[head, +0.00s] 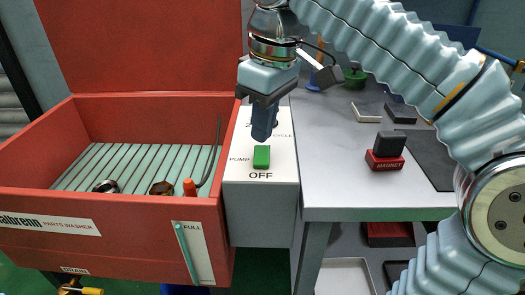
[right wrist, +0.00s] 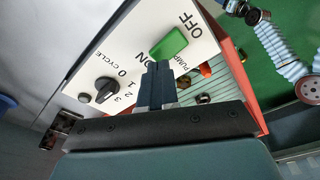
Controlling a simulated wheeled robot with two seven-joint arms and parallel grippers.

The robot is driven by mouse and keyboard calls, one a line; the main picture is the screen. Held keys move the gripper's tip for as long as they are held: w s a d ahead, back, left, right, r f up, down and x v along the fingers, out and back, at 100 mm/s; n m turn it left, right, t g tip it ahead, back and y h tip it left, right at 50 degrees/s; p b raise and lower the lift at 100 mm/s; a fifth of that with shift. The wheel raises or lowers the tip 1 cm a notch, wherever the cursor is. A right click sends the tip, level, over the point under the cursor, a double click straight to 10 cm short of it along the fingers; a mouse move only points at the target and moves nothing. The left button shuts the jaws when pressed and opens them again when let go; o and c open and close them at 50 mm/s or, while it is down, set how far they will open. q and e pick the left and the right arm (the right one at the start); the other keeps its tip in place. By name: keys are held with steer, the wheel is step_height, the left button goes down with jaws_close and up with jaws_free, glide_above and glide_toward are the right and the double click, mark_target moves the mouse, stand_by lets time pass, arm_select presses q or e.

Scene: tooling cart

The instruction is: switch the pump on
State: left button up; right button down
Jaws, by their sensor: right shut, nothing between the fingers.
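The pump switch is a green rocker (head: 261,157) on the white panel (head: 262,204) of the parts washer. "PUMP" is printed to its left and "OFF" below it. In the right wrist view the green rocker (right wrist: 169,44) lies between "OFF" and "ON". Which side of it is pressed in, I cannot tell. My right gripper (head: 262,136) is shut and empty, pointing down just above the rocker on its ON side. In the right wrist view its fingertips (right wrist: 158,66) are close to the rocker; contact is unclear. My left arm (right wrist: 282,48) shows there, its gripper small at the top edge.
A dark cycle knob (right wrist: 105,90) is on the same panel. A grey bench (head: 335,185) at right carries a red magnet block (head: 385,160) and other small items.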

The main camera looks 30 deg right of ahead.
mark_target(262, 148)
steer(key=shift+f+b, duration=0.65)
steer(key=shift+f, duration=0.3)
step_height(262, 148, up, 3)
steer(key=p, duration=0.3)
step_height(262, 148, up, 2)
steer(key=shift+r+p, duration=0.1)
steer(key=shift+p, duration=0.2)
steer(key=shift+r, duration=0.95)
